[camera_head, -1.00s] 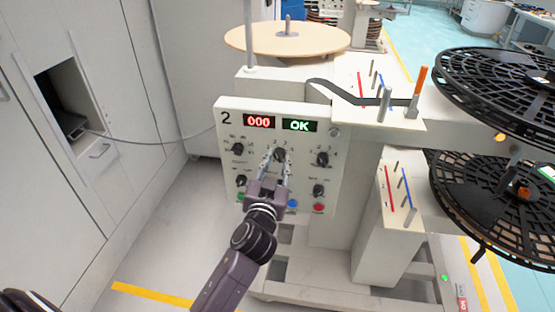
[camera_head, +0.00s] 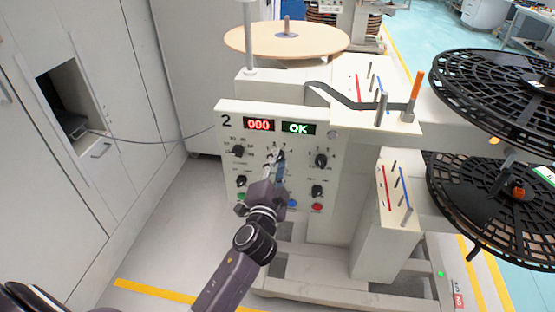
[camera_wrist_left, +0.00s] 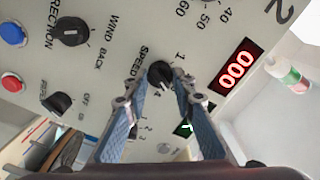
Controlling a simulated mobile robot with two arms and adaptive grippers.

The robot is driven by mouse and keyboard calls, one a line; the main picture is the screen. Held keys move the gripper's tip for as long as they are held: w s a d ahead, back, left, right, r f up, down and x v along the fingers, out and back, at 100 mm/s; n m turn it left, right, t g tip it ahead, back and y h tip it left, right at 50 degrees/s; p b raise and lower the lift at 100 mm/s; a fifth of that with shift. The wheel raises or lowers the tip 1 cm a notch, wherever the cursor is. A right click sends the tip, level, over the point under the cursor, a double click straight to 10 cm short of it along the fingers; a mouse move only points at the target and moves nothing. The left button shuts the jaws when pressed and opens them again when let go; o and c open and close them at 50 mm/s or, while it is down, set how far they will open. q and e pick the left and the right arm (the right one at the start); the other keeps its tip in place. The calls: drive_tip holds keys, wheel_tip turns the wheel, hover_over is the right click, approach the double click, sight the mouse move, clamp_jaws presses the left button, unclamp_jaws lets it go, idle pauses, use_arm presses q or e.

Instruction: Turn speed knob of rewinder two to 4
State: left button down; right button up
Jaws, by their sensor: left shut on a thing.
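Rewinder two is a white machine with a front panel (camera_head: 226,122) marked "2", a red display (camera_head: 258,125) reading 000 and a green display (camera_head: 299,128) reading OK. The black speed knob (camera_wrist_left: 160,73) shows in the left wrist view beside the word SPEED, with a 1 and a 4 near it. My left gripper (camera_head: 276,156) is at the upper middle of the panel, shut on this knob; its fingertips (camera_wrist_left: 153,88) lie on either side of it. In the head view the fingers mostly hide the knob. I cannot read its pointer surely. My right gripper is not in view.
Other black knobs sit close by, at the upper left (camera_head: 238,151), upper right (camera_head: 321,161) and lower right (camera_head: 317,191). Blue (camera_head: 292,203) and red (camera_head: 317,207) buttons lie below. Black reels (camera_head: 500,195) stand at the right; white cabinets (camera_head: 65,200) stand at the left.

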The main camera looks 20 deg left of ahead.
use_arm(q)
drive_tip(key=shift+f+m+p, duration=0.1)
drive_tip(key=shift+m+p, duration=0.9)
drive_tip(key=shift+m, duration=2.7)
drive_tip(key=c, duration=1.6)
unclamp_jaws()
drive_tip(key=shift+d, duration=0.1)
drive_tip(key=v, duration=1.2)
